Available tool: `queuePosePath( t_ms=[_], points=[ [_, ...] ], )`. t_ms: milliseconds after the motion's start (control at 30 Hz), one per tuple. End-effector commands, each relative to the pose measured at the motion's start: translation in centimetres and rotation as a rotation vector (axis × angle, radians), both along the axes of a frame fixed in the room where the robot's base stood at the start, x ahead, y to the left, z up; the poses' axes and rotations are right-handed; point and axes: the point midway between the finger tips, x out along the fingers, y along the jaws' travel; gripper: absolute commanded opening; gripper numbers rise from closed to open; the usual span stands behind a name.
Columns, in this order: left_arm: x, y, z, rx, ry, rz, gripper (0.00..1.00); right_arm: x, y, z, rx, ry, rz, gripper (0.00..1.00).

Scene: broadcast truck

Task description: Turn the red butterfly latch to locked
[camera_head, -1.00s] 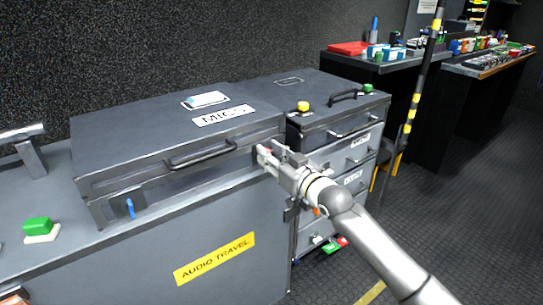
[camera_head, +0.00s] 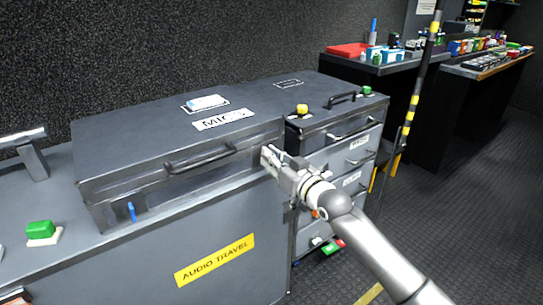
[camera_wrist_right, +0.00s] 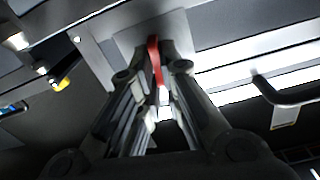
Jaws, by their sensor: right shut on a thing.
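The red butterfly latch (camera_wrist_right: 154,60) shows as a thin red edge between the fingers of my right gripper in the right wrist view. It sits on the front of the dark MICS case (camera_head: 180,140), near that case's right front corner. My right gripper (camera_head: 270,156) reaches this corner from the right and is shut on the latch; its fingers also show in the right wrist view (camera_wrist_right: 154,82). In the head view the fingers hide the latch, so its turn angle cannot be read. A blue latch (camera_head: 131,212) is on the case's left front. My left gripper is out of view.
The case rests on a grey cabinet with a yellow AUDIO TRAVEL label (camera_head: 215,259). A drawer unit (camera_head: 345,165) stands close on the right, with a yellow button (camera_head: 302,109) on top. A striped pole (camera_head: 410,115) stands beyond it. A green button (camera_head: 40,229) is at left.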

Motion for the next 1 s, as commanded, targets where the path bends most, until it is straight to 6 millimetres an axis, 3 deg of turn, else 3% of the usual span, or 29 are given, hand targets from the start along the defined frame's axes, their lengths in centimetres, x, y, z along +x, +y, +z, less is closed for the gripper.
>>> queuePosePath(
  t_ms=[200,500,1000],
  points=[
    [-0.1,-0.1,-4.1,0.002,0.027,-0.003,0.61,0.2,-0.1,0.5,0.124,0.086,-0.001,0.0],
    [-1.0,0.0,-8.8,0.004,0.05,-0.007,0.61,0.3,-0.3,0.3,0.337,0.239,0.0,0.0],
    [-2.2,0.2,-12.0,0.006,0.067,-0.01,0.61,0.5,-0.6,0.0,0.726,0.516,0.002,0.0]
  ],
)
